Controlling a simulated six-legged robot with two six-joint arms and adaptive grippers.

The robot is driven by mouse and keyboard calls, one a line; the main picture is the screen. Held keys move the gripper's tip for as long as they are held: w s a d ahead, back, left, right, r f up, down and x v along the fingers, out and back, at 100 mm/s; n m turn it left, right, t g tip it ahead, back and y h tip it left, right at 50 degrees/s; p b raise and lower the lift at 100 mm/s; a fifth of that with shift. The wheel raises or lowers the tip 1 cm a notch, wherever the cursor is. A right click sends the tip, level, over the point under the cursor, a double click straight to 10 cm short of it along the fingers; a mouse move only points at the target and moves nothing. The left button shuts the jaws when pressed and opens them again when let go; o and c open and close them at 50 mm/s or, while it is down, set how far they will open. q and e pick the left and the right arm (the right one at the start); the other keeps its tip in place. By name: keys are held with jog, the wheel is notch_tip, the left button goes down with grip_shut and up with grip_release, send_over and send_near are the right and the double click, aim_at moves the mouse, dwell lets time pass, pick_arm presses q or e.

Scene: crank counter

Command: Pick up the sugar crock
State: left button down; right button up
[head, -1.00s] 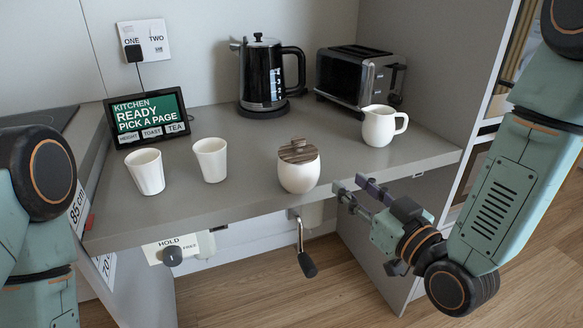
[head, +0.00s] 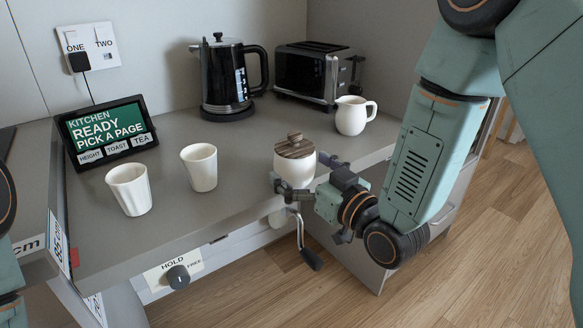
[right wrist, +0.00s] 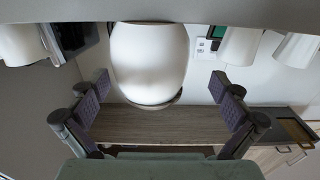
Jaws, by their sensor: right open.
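The sugar crock (head: 296,172) is a round white pot with a dark striped wooden lid (head: 294,147). It stands upright near the front edge of the counter. My right gripper (head: 304,174) is open at the crock's front right side, level with its lower body. In the right wrist view, which looks upside down, the white crock (right wrist: 150,62) shows between the two spread purple finger pads, with gaps on both sides. The gripper hides part of the crock's lower body in the head view. My left gripper is out of view.
Two white cups (head: 129,189) (head: 200,167) stand left of the crock. A white jug (head: 352,115), black kettle (head: 226,80) and toaster (head: 309,76) stand behind. A crank handle (head: 308,252) hangs below the counter edge, close under my right gripper. A HOLD knob (head: 178,277) is lower left.

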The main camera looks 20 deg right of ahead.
jog(key=w, duration=0.1)
jog(key=w+f, duration=0.1)
jog(key=w, duration=0.1)
jog(key=shift+w+d+f, duration=0.1)
jog(key=shift+w+d, duration=0.05)
jog(key=shift+w, duration=0.2)
jog(key=shift+s+a+r, duration=0.35)
jog(key=shift+r, duration=0.1)
jog(key=shift+w+d+f, duration=0.3)
jog(key=shift+w, duration=0.05)
jog(key=c, duration=0.3)
jog(key=shift+c, duration=0.7)
jog(key=shift+s+a+r, duration=0.2)
jog(key=shift+s+r, duration=0.05)
jog(key=c, duration=0.3)
jog(key=shift+w+d+f, duration=0.1)
jog(key=shift+w+f, duration=0.05)
jog(key=c, duration=0.7)
